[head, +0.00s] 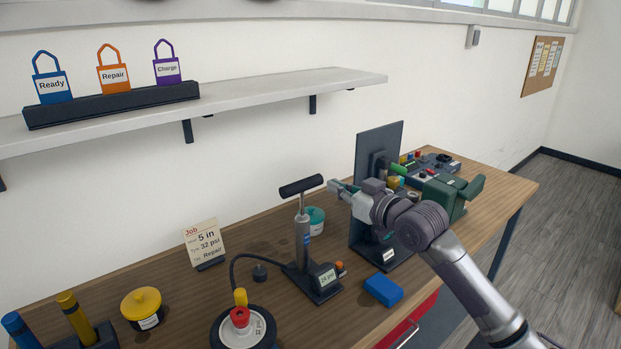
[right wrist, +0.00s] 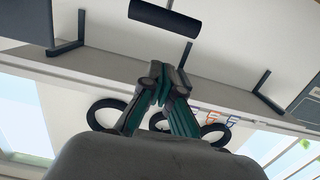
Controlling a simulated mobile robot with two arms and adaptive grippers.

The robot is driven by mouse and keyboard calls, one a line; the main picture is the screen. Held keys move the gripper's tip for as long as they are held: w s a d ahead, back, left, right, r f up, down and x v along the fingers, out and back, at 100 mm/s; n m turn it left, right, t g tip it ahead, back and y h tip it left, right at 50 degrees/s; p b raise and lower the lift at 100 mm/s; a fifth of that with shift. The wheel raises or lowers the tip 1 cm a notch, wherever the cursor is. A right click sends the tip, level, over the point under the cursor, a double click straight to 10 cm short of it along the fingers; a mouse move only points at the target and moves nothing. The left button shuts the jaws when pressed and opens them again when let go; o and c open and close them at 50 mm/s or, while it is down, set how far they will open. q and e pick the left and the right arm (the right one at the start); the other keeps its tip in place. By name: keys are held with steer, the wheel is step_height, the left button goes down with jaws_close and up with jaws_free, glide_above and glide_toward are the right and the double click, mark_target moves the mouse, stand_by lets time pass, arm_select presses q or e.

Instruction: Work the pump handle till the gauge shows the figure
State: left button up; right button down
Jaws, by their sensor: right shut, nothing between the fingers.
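The pump stands on the bench in the head view, with a black T-handle (head: 301,186) on a short rod above its grey barrel (head: 303,240). The handle also shows in the right wrist view (right wrist: 163,17). The gauge (head: 327,277) on the pump's base appears to read 24 psi in small print. The job card (head: 204,240) reads 5 in, 32 psi, Repair. My right gripper (head: 335,186) is shut and empty, just right of the handle and apart from it; its closed fingers show in the right wrist view (right wrist: 161,82). My left gripper is out of view.
A hose runs from the pump to a wheel (head: 262,313) with red and yellow caps. A blue block (head: 383,290), yellow pot (head: 142,304) and teal tub (head: 315,220) stand nearby. A dark upright panel (head: 377,150) and green vise-like device (head: 440,195) are behind my arm. A shelf (head: 280,92) runs above.

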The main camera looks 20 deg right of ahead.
steer(key=shift+w+d+r, duration=0.1)
steer(key=shift+d+r, duration=0.15)
steer(key=shift+r, duration=0.8)
steer(key=shift+w, duration=0.15)
steer(key=p, duration=0.4)
glide_above(309, 179)
steer(key=s, duration=0.3)
steer(key=shift+w+a+f+p, duration=0.1)
steer(key=shift+a+f+p, duration=0.15)
steer(key=shift+f, duration=0.9)
steer(key=shift+w+a+f+p, duration=0.1)
steer(key=shift+a+f+p, duration=0.1)
steer(key=shift+f, duration=0.95)
